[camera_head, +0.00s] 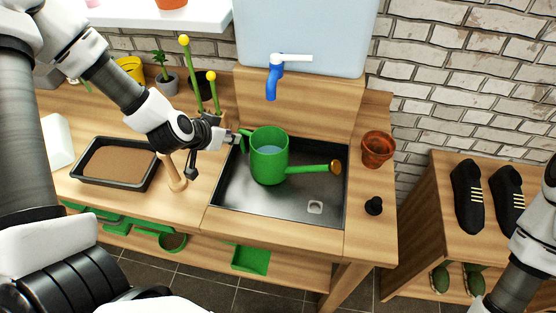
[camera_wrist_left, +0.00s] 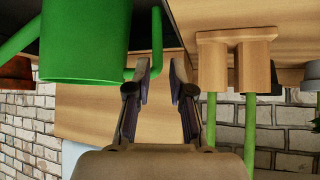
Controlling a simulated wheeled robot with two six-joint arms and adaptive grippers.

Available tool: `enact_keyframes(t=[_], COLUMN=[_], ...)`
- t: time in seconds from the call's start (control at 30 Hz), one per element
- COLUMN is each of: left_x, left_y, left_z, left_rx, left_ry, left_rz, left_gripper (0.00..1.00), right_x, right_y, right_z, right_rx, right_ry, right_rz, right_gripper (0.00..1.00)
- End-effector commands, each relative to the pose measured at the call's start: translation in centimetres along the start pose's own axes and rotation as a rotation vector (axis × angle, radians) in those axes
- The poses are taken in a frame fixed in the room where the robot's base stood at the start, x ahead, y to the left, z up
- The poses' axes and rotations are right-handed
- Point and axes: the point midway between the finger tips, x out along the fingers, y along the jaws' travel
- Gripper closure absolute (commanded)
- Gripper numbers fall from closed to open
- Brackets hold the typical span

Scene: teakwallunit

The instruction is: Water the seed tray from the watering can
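The green watering can (camera_head: 268,160) stands upright in the dark sink basin with bluish water inside. Its spout points right and ends in an orange-brown rose; its handle is on the left. My left gripper (camera_head: 235,138) is at the handle, fingers open. In the left wrist view, the can (camera_wrist_left: 85,42) is at upper left and the handle lies in line with the gap between my fingertips (camera_wrist_left: 160,75); I cannot tell whether they touch it. The black seed tray (camera_head: 108,185) with brown soil lies on the left worktop. My right gripper is out of view.
A wooden tool (camera_head: 174,174) stands between tray and sink (camera_head: 325,217). A blue tap (camera_head: 272,82) hangs behind the can. Yellow-tipped green stakes (camera_head: 190,75) rise behind my left gripper. A terracotta pot (camera_head: 377,149) and a black knob (camera_head: 374,206) are right of the sink.

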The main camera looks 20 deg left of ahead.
Motion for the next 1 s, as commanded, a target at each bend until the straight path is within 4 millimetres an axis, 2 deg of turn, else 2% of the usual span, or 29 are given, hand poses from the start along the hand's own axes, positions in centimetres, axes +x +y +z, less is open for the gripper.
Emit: enact_keyframes(t=[0.4,0.63,0.7,1.0], left_x=[6.1,6.4,6.4,6.3], left_y=[0.2,0.3,0.3,0.2], left_z=[0.0,0.0,0.0,-0.1], left_rx=[0.003,0.0,0.0,0.0], left_ry=[-0.002,-0.001,-0.001,0.0], left_rz=[0.0,0.002,0.002,0.001], left_gripper=[0.78,0.78,1.0,1.0], right_x=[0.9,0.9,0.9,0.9], right_y=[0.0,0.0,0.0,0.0], right_z=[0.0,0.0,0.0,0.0], right_rx=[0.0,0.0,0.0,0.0], right_ry=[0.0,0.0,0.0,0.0], right_rz=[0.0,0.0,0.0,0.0], right_gripper=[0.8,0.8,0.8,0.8])
